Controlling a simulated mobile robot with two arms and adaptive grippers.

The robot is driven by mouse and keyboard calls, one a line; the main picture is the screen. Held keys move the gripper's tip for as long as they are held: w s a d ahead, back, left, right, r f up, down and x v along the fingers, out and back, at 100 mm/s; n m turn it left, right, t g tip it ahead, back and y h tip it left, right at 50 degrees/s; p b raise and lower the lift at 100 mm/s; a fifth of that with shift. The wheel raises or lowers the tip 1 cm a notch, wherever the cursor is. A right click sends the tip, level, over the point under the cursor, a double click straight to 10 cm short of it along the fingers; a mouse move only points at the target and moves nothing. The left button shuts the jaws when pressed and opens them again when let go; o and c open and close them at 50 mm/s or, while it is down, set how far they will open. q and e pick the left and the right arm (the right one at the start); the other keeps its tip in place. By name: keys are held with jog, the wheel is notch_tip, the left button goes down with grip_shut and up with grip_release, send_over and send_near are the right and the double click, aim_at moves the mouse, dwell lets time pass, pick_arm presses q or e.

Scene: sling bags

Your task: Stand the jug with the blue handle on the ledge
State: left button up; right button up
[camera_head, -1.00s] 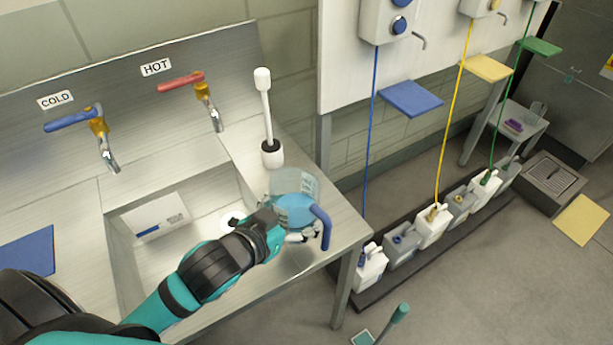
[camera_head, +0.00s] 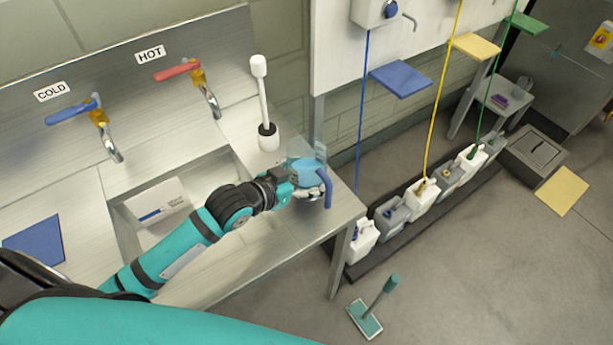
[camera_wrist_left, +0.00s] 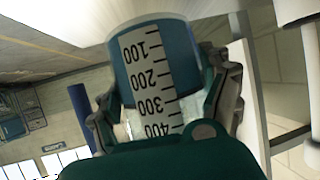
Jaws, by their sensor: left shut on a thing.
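My left gripper (camera_head: 300,190) is shut on the clear jug (camera_head: 307,152). The jug has a blue handle (camera_head: 326,188) on its right side and looks bluish inside. It is in front of the sink counter's right end, and I cannot tell how far above the counter it is. In the left wrist view the jug (camera_wrist_left: 155,65) sits between both fingers, its scale upside down in the picture. A blue ledge (camera_head: 400,79), a yellow ledge (camera_head: 476,46) and a green ledge (camera_head: 527,23) stick out from the wall panel, all bare. My right gripper is not in view.
A white brush in its holder (camera_head: 267,138) stands on the counter behind the jug. Several canisters (camera_head: 425,200) line a dark floor rack below the ledges. Blue and yellow lines hang from the dispensers past the ledges. A green-handled floor tool (camera_head: 365,318) stands on clear floor.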

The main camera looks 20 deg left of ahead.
pick_arm(q)
jog(key=shift+w+f, duration=0.1)
jog(key=shift+w, duration=0.55)
notch_tip(320, 180, down, 2)
jog(key=shift+f+p, duration=0.1)
jog(key=shift+p, duration=0.3)
jog(key=shift+f, duration=0.65)
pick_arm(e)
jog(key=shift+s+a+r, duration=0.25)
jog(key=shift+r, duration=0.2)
pick_arm(q)
jog(key=o, duration=1.6)
jog(key=shift+s+f, duration=0.1)
